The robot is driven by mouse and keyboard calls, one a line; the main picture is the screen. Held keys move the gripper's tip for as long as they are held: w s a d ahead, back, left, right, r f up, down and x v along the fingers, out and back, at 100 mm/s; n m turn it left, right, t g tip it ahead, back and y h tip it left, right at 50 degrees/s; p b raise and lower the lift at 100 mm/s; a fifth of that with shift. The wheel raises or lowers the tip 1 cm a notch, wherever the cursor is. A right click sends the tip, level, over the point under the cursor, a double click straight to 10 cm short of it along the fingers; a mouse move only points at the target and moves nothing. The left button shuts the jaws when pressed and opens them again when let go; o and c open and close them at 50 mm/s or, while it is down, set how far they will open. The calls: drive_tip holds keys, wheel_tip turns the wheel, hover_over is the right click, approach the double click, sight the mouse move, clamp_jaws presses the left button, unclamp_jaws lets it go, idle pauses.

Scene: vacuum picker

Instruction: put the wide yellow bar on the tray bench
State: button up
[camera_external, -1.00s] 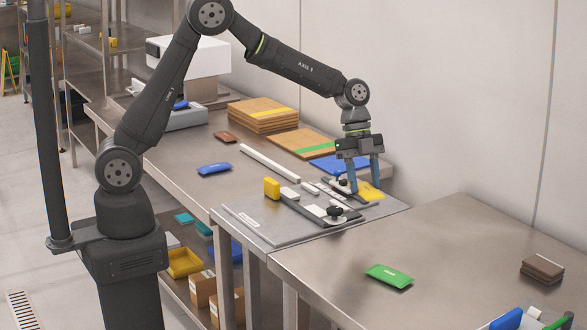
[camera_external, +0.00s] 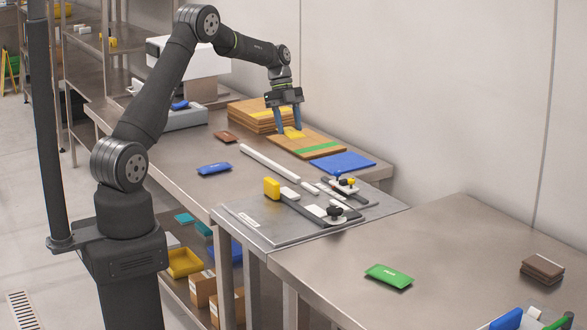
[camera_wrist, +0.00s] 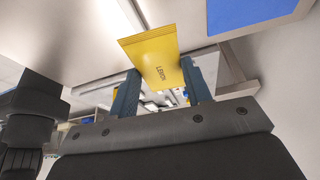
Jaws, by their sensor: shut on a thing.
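The wide yellow bar (camera_external: 293,133) is a flat yellow packet, marked with dark lettering in the wrist view (camera_wrist: 152,50). My gripper (camera_external: 289,128) is shut on it with both blue fingers, one on each side; the wrist view shows the fingers (camera_wrist: 160,68) at its edges. In the external view the bar appears in front of the tan board with a green stripe (camera_external: 326,147); its height above the board is hard to judge. Two steel benches show, a rear one (camera_external: 225,150) and a front one (camera_external: 450,250); no label tells which is the tray bench.
A stack of tan boards (camera_external: 255,117) stands just left of my gripper. A blue flat sheet (camera_external: 343,162) lies to the right. A grey plate (camera_external: 260,228) carries a yellow block and black-knobbed fittings. A green packet (camera_external: 389,276) and brown slabs (camera_external: 542,269) lie on the front bench, with bare steel between.

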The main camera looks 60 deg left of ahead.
drive_tip(key=s+a, duration=0.5)
drive_tip(key=a, duration=0.9)
drive_tip(key=n, duration=0.1)
hover_over(184, 148)
drive_tip(key=f, duration=0.4)
drive_tip(key=a+f, duration=0.1)
drive_tip(key=f, duration=0.2)
drive_tip(key=shift+w, duration=0.25)
drive_tip(key=shift+s+a+f, duration=0.2)
drive_tip(key=shift+a+f, duration=0.1)
drive_tip(key=shift+a, duration=0.1)
drive_tip(key=shift+f, duration=2)
drive_tip(key=o, duration=1)
drive_tip(key=shift+f, duration=0.15)
